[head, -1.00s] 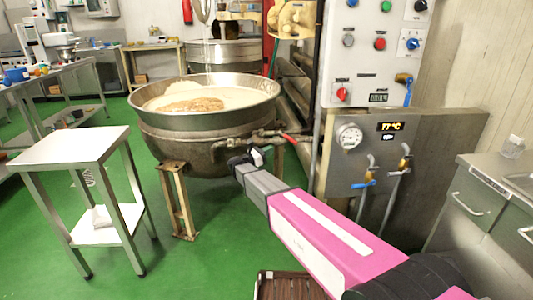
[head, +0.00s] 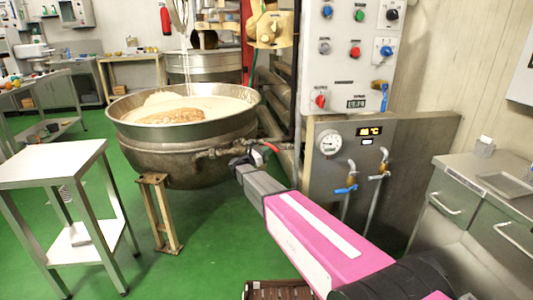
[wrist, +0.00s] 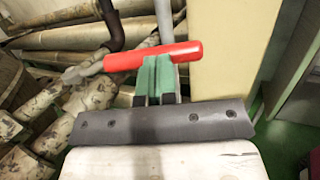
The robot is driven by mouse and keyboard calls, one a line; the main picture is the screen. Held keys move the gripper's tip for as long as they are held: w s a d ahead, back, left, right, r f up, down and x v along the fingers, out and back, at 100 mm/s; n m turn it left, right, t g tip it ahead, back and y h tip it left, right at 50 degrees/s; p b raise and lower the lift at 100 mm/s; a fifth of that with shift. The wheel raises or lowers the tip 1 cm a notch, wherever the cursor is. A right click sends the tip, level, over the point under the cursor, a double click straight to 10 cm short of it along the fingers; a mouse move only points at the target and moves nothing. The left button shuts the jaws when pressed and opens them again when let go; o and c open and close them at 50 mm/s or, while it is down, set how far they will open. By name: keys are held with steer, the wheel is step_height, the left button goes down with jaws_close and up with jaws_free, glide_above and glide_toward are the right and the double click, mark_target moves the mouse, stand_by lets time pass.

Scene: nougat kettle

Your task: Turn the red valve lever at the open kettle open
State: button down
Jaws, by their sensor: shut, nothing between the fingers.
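The open kettle (head: 180,160) is a wide steel bowl holding a pale mass, left of centre in the head view. The red valve lever (head: 270,147) shows at the pipe on the kettle's right side. In the wrist view the red lever (wrist: 125,60) lies nearly level, its right end slightly higher. My gripper (head: 243,160) is just left of and below the lever in the head view. In the wrist view its green fingertips (wrist: 155,62) are together and overlap the lever's lower edge right of its middle. Whether they touch it, I cannot tell.
A control panel (head: 345,50) and a lower steel cabinet (head: 395,165) with a gauge and blue-handled taps stand right of the lever. Pipes (wrist: 60,45) run behind it in the wrist view. A steel side table (head: 50,163) stands left, with open green floor between.

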mark_target(277, 149)
steer(key=shift+w+d+n+t+y, duration=0.15)
steer(key=shift+d+n+t+y, duration=0.5)
steer(key=shift+t, duration=0.2)
steer(key=shift+w+d+n+t+y, duration=0.1)
steer(key=shift+d+n+t+y, duration=0.5)
steer(key=shift+t, duration=0.25)
steer(key=d+n+t+y, duration=0.1)
steer(key=y, duration=0.1)
steer(key=w+d+n+t+y, duration=0.1)
steer(key=t, duration=0.1)
steer(key=shift+w+d+n+y, duration=0.15)
steer(key=shift+w+n+y, duration=0.1)
steer(key=shift+w+y, duration=0.1)
steer(key=w+d+n+t+y, duration=0.2)
steer(key=w+d+y, duration=0.2)
steer(key=w, duration=0.3)
steer(key=shift+w+n, duration=0.35)
steer(key=shift+n, duration=0.05)
steer(key=shift+w, duration=0.1)
